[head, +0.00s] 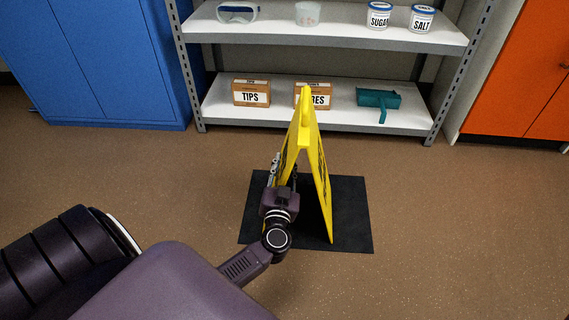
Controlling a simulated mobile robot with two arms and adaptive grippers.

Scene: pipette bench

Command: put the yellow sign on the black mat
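The yellow sign (319,180) stands upright as an open A-frame in the middle of the head view. Its near right leg ends over the black mat (350,215); I cannot tell whether it touches the mat. My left gripper (276,170) is at the sign's left panel, with a finger showing beside the panel's outer face. My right gripper is not in view.
Behind is a grey shelf (330,134) with a TIPS box (251,93), a second box partly hidden by the sign, a teal tool (379,101), goggles (238,12) and tubs. A blue cabinet (95,60) and an orange cabinet (520,80) flank it. Floor right of the mat is clear.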

